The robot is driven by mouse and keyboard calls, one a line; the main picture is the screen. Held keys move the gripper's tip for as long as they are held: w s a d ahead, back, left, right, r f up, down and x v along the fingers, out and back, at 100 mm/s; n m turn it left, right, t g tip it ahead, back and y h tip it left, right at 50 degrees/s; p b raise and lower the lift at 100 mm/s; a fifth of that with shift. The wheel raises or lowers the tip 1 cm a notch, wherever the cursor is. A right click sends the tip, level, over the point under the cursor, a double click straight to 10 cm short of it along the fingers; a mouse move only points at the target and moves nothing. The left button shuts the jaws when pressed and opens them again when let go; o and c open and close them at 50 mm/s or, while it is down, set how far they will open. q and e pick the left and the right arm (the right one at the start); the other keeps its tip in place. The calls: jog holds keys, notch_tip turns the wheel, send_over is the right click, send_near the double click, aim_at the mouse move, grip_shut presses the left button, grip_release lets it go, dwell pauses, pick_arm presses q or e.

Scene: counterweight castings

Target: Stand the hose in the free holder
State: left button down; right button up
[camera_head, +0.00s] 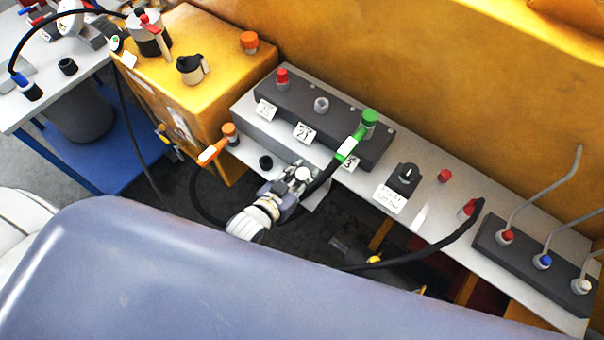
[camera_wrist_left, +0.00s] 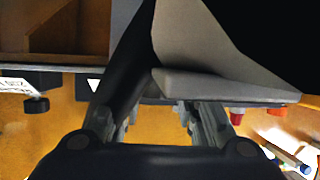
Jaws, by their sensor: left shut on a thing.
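A black hose (camera_head: 322,181) with a green end and a white label (camera_head: 347,149) runs up from below to a green-capped port (camera_head: 369,118) on the dark block. The green end overlaps the port in the picture; I cannot tell whether they are joined. My left gripper (camera_head: 304,176) is shut on the hose below its label. In the left wrist view my fingers (camera_wrist_left: 165,125) show at the bottom, with a black hose-like shape (camera_wrist_left: 125,70) beside a grey plate (camera_wrist_left: 215,87). An empty black ring holder (camera_head: 265,162) sits on the small grey shelf left of the gripper.
An orange-ended hose (camera_head: 210,153) stands by an orange fitting on the yellow box (camera_head: 160,85). The dark block (camera_head: 310,115) carries red, grey and green ports. A black knob (camera_head: 404,177), another hose (camera_head: 450,240) and bent levers (camera_head: 545,185) lie to the right.

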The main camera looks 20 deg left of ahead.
aim_at(299, 185)
pick_arm(q)
jog(key=shift+f+b, duration=0.9)
jog(key=shift+f, duration=0.55)
jog(key=c, duration=1.2)
grip_release()
jog(key=shift+o, duration=0.5)
jog(key=shift+s, duration=0.15)
jog(key=v, duration=1.1)
jog(key=shift+s+r, duration=0.25)
jog(key=shift+s, duration=0.05)
